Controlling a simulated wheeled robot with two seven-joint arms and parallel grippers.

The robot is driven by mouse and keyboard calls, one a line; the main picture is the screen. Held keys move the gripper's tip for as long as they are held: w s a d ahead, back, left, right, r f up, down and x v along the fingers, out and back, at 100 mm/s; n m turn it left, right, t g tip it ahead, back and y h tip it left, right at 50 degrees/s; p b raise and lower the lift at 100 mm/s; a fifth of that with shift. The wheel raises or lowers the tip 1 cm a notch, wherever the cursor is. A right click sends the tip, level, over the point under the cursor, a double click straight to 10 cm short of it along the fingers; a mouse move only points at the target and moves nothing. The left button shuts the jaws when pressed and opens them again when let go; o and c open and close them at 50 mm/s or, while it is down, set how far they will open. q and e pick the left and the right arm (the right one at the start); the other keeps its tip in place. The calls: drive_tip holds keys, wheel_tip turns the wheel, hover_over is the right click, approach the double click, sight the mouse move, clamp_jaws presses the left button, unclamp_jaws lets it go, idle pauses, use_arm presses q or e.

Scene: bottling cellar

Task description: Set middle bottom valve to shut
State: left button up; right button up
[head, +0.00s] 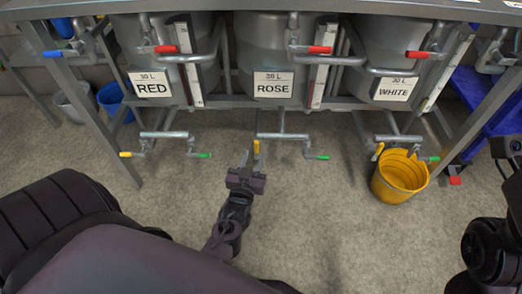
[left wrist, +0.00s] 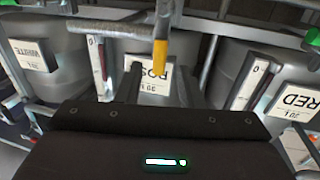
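The middle tank labelled ROSE (head: 274,85) has a pipe below it with a yellow-handled valve (head: 256,147) at its left end and a green-handled valve (head: 317,156) at its right end. The yellow handle points down towards me. My left gripper (head: 250,160) is just below and in front of that yellow handle. In the left wrist view, the yellow handle (left wrist: 160,55) appears between the two fingers, with gaps on both sides. The left gripper is open; I cannot see it touching the handle.
Tanks labelled RED (head: 150,88) and WHITE (head: 395,90) flank the middle one, with similar low valves. A yellow bucket (head: 396,183) stands at the right under the WHITE tank's valves. Red-handled valves sit higher up. The floor (head: 320,220) in front is clear.

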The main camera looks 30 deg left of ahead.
sight(256, 148)
use_arm(q)
drive_tip(key=b+x, duration=0.2)
drive_tip(key=x, duration=0.3)
drive_tip(key=shift+w+a, duration=0.1)
drive_tip(key=shift+w, duration=0.2)
clamp_jaws()
